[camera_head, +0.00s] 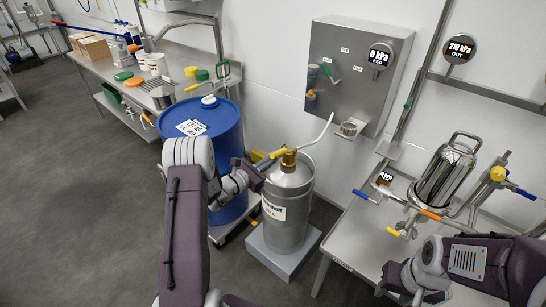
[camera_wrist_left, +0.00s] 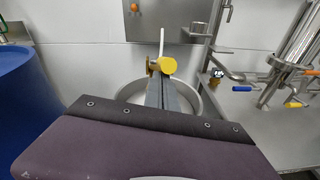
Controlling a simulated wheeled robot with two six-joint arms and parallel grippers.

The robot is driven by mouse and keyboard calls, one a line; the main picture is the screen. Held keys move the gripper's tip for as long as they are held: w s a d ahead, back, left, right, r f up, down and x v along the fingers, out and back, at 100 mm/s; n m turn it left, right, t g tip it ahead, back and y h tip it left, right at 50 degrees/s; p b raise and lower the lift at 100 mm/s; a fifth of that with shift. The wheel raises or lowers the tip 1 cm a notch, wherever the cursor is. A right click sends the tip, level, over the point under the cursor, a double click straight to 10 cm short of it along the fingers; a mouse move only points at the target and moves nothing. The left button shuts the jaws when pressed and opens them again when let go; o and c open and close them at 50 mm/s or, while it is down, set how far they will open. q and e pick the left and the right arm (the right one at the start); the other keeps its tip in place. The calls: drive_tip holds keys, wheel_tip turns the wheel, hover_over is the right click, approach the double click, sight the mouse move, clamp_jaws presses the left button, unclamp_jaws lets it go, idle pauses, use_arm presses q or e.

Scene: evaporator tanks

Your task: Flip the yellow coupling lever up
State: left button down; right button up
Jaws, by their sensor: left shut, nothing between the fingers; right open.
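The yellow coupling lever (camera_head: 278,153) sits on the brass fitting at the top of a steel keg (camera_head: 287,218) and points to the left, close to level. In the left wrist view the yellow lever (camera_wrist_left: 168,65) shows end-on just beyond my fingertips. My left gripper (camera_head: 262,166) is shut and empty, just left of the coupling; whether it touches the lever I cannot tell. In the left wrist view its closed fingers (camera_wrist_left: 161,86) point at the coupling. My right gripper (camera_head: 390,282) is open at the lower right, over the steel table and away from the keg.
A blue drum (camera_head: 222,135) stands close left of the keg. A pale hose (camera_head: 318,135) rises from the coupling. A steel control box (camera_head: 345,55) hangs on the wall behind. The steel table (camera_head: 345,235) with valves and a shiny vessel (camera_head: 445,172) is to the right.

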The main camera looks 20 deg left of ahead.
use_arm(q)
drive_tip(key=r, duration=0.1)
drive_tip(key=g+p, duration=0.1)
drive_tip(key=r+p, duration=0.1)
drive_tip(key=shift+w+r+g+y, duration=0.25)
drive_tip(key=shift+r+g+y, duration=0.05)
drive_tip(key=shift+g+y, duration=0.1)
use_arm(e)
wheel_tip(320, 180, up, 4)
use_arm(q)
drive_tip(key=shift+w+r, duration=0.15)
drive_tip(key=shift+r, duration=0.1)
drive_tip(key=shift+f, duration=0.1)
use_arm(e)
drive_tip(key=shift+a, duration=0.1)
